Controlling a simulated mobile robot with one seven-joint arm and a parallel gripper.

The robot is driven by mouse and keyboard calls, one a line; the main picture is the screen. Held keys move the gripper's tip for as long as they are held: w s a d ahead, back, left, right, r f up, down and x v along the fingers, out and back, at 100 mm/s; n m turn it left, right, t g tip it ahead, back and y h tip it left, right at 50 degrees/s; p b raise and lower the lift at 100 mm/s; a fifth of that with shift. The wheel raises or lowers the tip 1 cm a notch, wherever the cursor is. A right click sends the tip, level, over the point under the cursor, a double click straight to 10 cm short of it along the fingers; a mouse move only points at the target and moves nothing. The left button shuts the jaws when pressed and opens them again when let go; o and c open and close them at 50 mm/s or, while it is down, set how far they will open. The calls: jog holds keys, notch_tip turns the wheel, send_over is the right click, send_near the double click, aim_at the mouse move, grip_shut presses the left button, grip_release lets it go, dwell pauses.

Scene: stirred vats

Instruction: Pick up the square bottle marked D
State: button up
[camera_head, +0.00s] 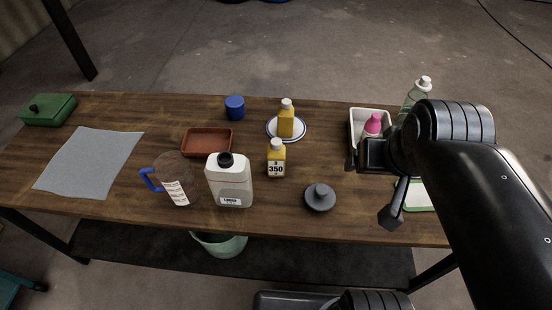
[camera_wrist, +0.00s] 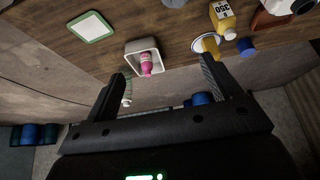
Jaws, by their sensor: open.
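No letter D is legible on any bottle. A square yellow bottle with a white cap (camera_head: 276,160) stands mid-table, its label reading 350; it also shows in the wrist view (camera_wrist: 223,20). A second square yellow bottle (camera_head: 286,121) stands on a blue-rimmed white plate (camera_head: 271,131), and no mark shows on it. My gripper (camera_head: 352,160) is open at the right, by the white tray (camera_head: 354,123), apart from both yellow bottles. In the wrist view the spread fingers of my gripper (camera_wrist: 161,75) have nothing held between them.
A pink bottle (camera_head: 372,125) is in the white tray, near my gripper, with a clear bottle (camera_head: 413,96) behind. A grey knobbed lid (camera_head: 320,199), white jug (camera_head: 231,183), pitcher (camera_head: 177,181), red-brown tray (camera_head: 207,142) and blue cup (camera_head: 235,107) stand on the table. The grey mat (camera_head: 88,163) is bare.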

jog(key=m+g, duration=0.2)
jog(key=g, duration=0.2)
send_over(276, 149)
jog(key=f, duration=1.4)
jog(key=shift+w+a, duration=0.3)
jog(key=f, duration=0.4)
jog(key=shift+w+f, duration=0.25)
jog(key=shift+f, duration=0.05)
jog(key=shift+w+d+f, duration=0.1)
jog(key=shift+w+f, duration=0.1)
jog(key=shift+f, duration=1.35)
jog(key=shift+w+d+f, duration=0.1)
jog(key=shift+w+f, duration=0.1)
jog(key=shift+f, duration=1.35)
jog(key=c, duration=1.7)
